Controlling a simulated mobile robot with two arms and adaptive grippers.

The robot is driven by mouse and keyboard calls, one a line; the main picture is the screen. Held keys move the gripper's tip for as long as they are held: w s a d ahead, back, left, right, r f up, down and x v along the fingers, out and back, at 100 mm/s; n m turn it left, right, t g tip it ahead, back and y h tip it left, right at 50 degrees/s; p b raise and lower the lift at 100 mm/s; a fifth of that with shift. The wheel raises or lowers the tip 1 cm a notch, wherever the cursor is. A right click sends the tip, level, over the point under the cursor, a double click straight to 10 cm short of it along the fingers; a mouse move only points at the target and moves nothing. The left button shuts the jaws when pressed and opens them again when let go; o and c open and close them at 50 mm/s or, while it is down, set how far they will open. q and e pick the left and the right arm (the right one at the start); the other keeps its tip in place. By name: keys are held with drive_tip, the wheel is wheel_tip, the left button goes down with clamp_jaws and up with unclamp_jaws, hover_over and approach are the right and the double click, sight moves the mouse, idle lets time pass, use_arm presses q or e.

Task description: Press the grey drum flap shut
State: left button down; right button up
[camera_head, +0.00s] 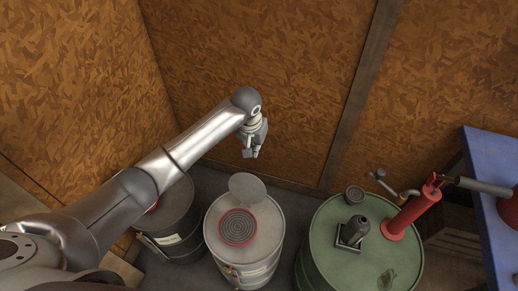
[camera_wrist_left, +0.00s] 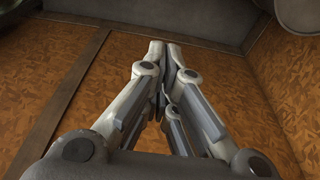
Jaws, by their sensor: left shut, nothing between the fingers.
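The grey drum (camera_head: 262,248) stands in the middle, light grey with a label low on its front. Its round grey flap (camera_head: 247,187) stands raised at the far side of a red-rimmed opening (camera_head: 238,228) with a dark ringed grille. My left gripper (camera_head: 251,153) is in the air above and beyond the flap, apart from it, with its fingers pointing down. In the left wrist view the fingers (camera_wrist_left: 165,50) are together with nothing between them. My right gripper is not in view.
A dark drum (camera_head: 180,222) stands at left, partly behind my left arm. A green drum (camera_head: 330,255) at right carries a red hand pump (camera_head: 412,212) and a dark bottle (camera_head: 354,229). A blue bench (camera_head: 486,175) is far right. Wooden walls (camera_head: 270,60) close the back.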

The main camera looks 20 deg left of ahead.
sight(248, 188)
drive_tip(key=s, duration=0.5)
use_arm(q)
drive_tip(key=w+x, duration=0.1)
drive_tip(key=x, duration=0.8)
drive_tip(key=shift+t, duration=0.4)
drive_tip(key=s+p, duration=0.2)
drive_tip(key=s, duration=0.1)
drive_tip(key=s+r+p, duration=0.1)
drive_tip(key=s, duration=0.1)
drive_tip(key=shift+a+p, duration=0.3)
drive_tip(key=shift+a, duration=0.1)
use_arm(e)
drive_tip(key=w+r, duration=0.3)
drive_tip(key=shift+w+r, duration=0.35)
